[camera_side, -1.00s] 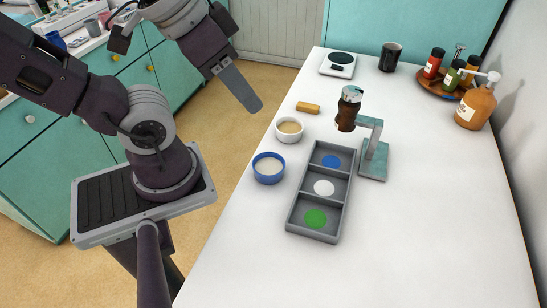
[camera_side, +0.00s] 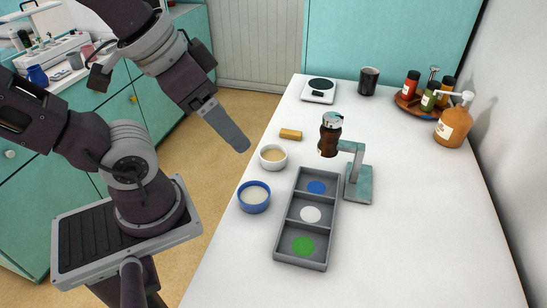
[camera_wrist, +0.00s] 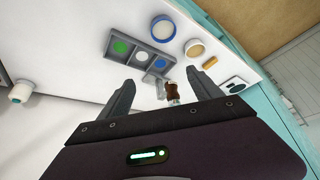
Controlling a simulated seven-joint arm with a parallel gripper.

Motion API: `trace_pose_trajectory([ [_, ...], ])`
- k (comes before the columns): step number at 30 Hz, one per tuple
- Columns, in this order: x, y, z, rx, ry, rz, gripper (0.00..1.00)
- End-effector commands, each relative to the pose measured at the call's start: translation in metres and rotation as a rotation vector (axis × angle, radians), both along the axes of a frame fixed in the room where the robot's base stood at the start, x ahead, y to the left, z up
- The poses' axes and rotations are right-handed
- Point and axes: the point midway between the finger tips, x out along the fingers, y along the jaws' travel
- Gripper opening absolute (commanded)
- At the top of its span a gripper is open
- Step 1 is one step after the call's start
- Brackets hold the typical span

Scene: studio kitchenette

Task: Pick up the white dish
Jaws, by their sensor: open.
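The white dish (camera_side: 272,164) is a small round bowl with tan contents. It stands on the white worktop near its left edge, behind a blue dish (camera_side: 254,203). In the wrist view the white dish (camera_wrist: 188,53) shows beyond and right of the fingertips. My gripper (camera_side: 240,148) hangs in the air to the left of the white dish in the side view, apart from it. In the wrist view the gripper (camera_wrist: 160,75) has its two fingers spread wide with nothing held between them.
A grey three-compartment tray (camera_side: 277,250) with coloured discs lies right of the dishes. A brown bottle (camera_side: 328,140) is at a teal stand (camera_side: 359,185). A tan block (camera_side: 290,134) and a scale (camera_side: 318,91) lie farther back.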

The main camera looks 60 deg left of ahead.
Motion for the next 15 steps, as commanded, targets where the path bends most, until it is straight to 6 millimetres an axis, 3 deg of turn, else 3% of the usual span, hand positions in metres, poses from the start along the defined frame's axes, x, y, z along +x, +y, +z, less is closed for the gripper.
trace_pose_trajectory([
  [11, 0.002, 0.003, -0.002, 0.027, 0.012, -0.020, 0.88],
  [14, 0.015, 0.024, -0.021, 0.229, 0.112, -0.196, 0.88],
  [15, 0.024, 0.037, -0.033, 0.359, 0.179, -0.335, 0.88],
])
